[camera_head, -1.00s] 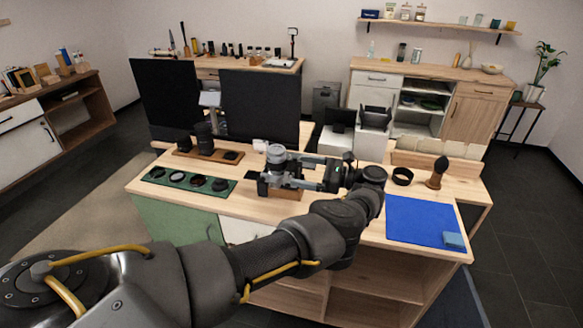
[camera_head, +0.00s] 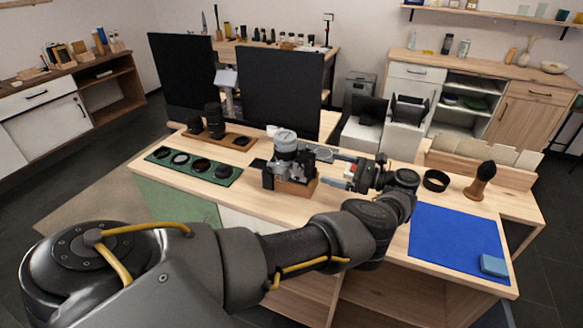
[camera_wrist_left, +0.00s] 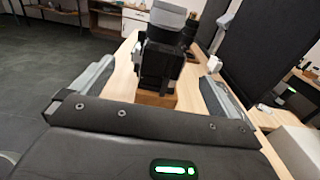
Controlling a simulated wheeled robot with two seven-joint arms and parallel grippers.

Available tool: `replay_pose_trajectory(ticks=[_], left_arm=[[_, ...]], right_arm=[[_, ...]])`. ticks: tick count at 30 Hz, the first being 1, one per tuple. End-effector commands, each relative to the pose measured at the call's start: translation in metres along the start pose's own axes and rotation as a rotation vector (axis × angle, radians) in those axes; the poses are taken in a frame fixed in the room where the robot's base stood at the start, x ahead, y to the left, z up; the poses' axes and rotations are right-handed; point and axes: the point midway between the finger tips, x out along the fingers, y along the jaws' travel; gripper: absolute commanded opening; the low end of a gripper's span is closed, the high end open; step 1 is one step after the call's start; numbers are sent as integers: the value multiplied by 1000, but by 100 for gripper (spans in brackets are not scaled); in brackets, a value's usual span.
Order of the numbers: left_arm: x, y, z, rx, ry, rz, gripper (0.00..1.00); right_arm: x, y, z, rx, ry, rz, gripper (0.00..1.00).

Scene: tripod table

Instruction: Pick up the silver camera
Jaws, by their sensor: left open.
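The silver camera (camera_head: 287,158) has a silver top and lens and a dark body. It stands upright on a small wooden block (camera_head: 296,187) near the table's middle. It also shows straight ahead in the left wrist view (camera_wrist_left: 160,62). My left gripper (camera_head: 325,168) is open, just right of the camera in the head view, with its fingers pointing left towards it. In the left wrist view the fingers are spread to either side of the camera, with nothing held. Whether the fingertips reach beside its body is hard to tell. My right gripper is not in view.
A green tray (camera_head: 222,182) of round filters and a wooden board (camera_head: 240,147) with dark lenses lie to the left. Two dark panels (camera_head: 280,92) stand behind. A blue mat (camera_head: 455,240), a black ring (camera_head: 436,181) and a brush (camera_head: 482,180) are on the right.

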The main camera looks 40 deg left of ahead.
Motion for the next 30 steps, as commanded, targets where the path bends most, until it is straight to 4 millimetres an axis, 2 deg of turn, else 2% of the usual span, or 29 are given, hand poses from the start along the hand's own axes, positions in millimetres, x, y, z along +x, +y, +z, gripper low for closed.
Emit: replay_pose_trajectory(ticks=[1,6,10,17,25,30], left_arm=[[9,0,8,1,-2,4,100],[35,0,6,2,-1,4,100],[45,0,3,1,-1,2,100],[50,0,2,1,-2,2,100],[85,-4,7,2,-2,3,100],[99,-4,2,2,0,1,100]], right_arm=[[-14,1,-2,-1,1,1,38],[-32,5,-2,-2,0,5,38],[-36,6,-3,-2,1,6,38],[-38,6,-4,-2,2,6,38],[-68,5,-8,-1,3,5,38],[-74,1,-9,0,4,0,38]])
